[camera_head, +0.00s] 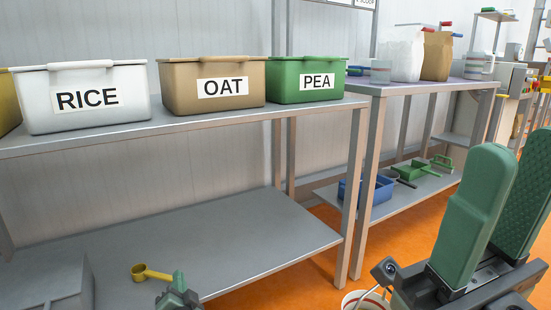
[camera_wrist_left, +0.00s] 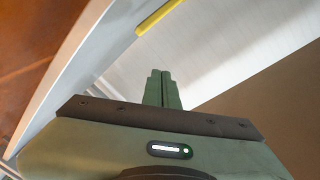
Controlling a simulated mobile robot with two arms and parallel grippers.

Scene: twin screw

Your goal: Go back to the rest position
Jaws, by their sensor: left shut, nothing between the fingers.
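My left gripper (camera_head: 178,284) is at the bottom of the head view, in front of the lower shelf. Only its upper part shows there. In the left wrist view its two green fingers (camera_wrist_left: 160,88) stand side by side, shut with nothing between them. A yellow scoop (camera_head: 140,271) is just left of the gripper in the head view. I cannot tell whether its handle touches the gripper.
A grey shelf (camera_head: 230,130) carries RICE (camera_head: 85,95), OAT (camera_head: 212,86) and PEA (camera_head: 305,79) bins. A second shelf at right holds bags, with a blue bin (camera_head: 365,190) lower down. Large green padded parts block the right front. The lower shelf (camera_head: 230,235) is mostly clear.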

